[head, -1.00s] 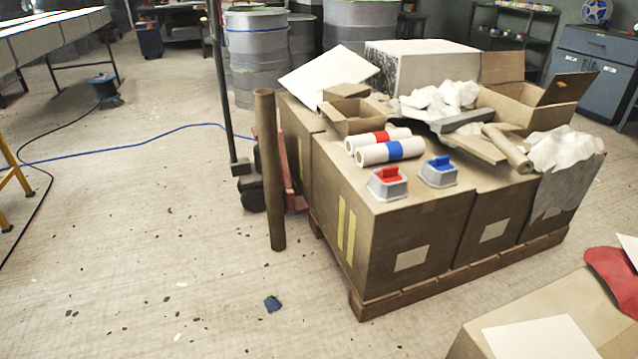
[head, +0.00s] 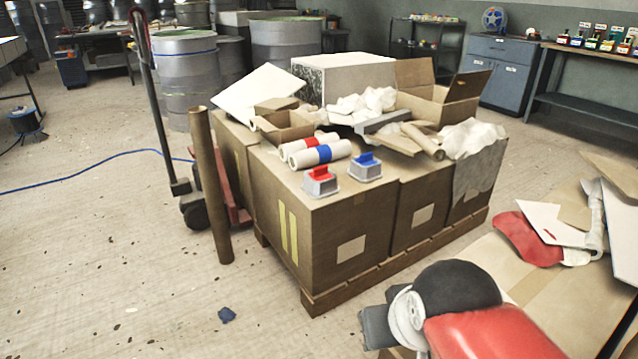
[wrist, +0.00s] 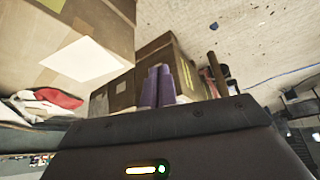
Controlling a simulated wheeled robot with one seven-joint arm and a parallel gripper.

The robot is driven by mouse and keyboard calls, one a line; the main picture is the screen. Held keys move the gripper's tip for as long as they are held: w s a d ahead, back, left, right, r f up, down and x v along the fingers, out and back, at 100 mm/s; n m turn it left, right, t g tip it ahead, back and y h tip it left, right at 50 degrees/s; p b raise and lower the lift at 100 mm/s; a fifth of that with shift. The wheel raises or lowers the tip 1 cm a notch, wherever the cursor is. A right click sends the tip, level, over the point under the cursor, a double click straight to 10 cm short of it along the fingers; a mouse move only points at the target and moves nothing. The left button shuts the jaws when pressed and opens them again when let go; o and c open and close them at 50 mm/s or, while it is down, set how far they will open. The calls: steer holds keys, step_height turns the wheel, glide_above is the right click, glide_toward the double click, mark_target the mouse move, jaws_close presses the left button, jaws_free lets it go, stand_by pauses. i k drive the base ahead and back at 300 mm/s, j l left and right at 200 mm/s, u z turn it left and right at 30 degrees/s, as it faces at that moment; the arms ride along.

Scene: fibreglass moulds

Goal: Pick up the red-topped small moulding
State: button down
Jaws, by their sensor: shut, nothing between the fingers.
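The red-topped small moulding (head: 320,187) stands upright on the front box of the palletised boxes in the head view. It is a small pale grey block with a red grip on top. A similar blue-topped moulding (head: 365,172) stands just right of and behind it. In the wrist view my gripper (wrist: 158,86) shows as two purple fingers, shut together and empty. Brown boxes are beyond the fingers there. I cannot make out the red-topped moulding in the wrist view. My red and black arm shows at the lower right of the head view, apart from the mouldings.
Open cartons and crumpled white sheets fill the back. A brown tube (head: 212,190) stands at the left. Another cardboard surface (head: 480,262) is at right.

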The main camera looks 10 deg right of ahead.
mark_target(319, 182)
steer(key=i+j+z, duration=0.35)
steer(key=i+j, duration=0.15)
steer(key=i+j+z, duration=0.15)
steer(key=j, duration=0.25)
steer(key=i+j+z, duration=0.35)
steer(key=j, duration=0.35)
steer(key=i+j+z, duration=0.15)
steer(key=j, duration=0.25)
steer(key=i, duration=0.05)
